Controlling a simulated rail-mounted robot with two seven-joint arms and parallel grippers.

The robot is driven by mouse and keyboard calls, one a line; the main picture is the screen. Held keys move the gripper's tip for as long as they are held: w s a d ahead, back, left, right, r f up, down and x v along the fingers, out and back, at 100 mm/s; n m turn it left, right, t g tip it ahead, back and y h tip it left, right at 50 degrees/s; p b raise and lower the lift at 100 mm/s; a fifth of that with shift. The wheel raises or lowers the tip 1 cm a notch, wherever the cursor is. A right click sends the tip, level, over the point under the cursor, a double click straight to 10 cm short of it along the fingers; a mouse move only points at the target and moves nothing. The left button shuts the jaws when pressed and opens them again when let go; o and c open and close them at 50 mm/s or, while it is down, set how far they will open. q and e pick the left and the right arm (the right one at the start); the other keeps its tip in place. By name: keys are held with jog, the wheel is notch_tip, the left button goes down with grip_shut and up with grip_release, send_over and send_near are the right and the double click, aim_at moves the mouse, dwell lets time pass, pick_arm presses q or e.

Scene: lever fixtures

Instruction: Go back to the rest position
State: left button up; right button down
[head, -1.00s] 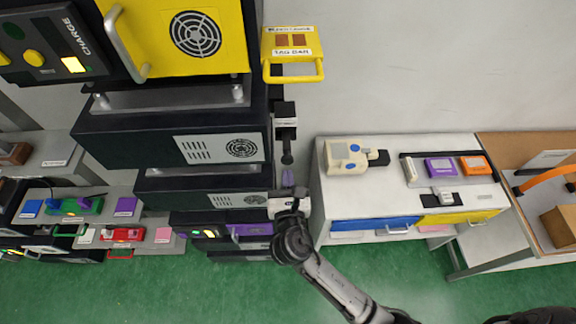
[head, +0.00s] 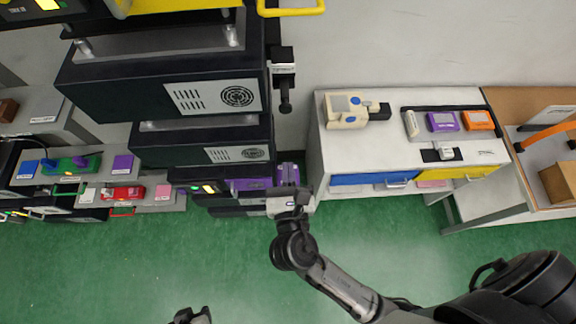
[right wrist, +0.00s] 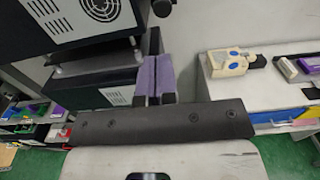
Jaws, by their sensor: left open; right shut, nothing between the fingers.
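My right gripper (head: 289,172) is shut and empty, with its purple fingers side by side. It is in front of the gap between the dark machine stack (head: 165,88) and the white cabinet (head: 318,165). In the right wrist view its closed fingers (right wrist: 155,78) point up and away, close beside the stack in the picture. My left gripper (head: 192,316) is open and shows only in part at the bottom edge of the head view.
A cream handheld device (head: 345,108), a purple module (head: 442,121) and an orange module (head: 478,119) stand on the cabinet. A dark lever (head: 285,90) sticks out from the stack's right side. Green floor (head: 150,260) in front is mostly clear.

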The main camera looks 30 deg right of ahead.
dwell(0.4)
jog(key=s+f+m+g+y, duration=0.25)
jog(key=f+m+g, duration=0.2)
jog(key=m, duration=0.85)
jog(key=s+f+m+g+y, duration=0.1)
jog(key=f+m+g+y, duration=0.3)
jog(key=m, duration=0.8)
jog(key=s+d+f+m+g+y+p, duration=0.1)
jog(key=s+d+f+m+g+p, duration=0.2)
jog(key=s+d, duration=0.6)
jog(key=s+g+p, duration=0.1)
jog(key=s+p, duration=0.1)
jog(key=s, duration=0.1)
jog(key=shift+s+m, duration=0.4)
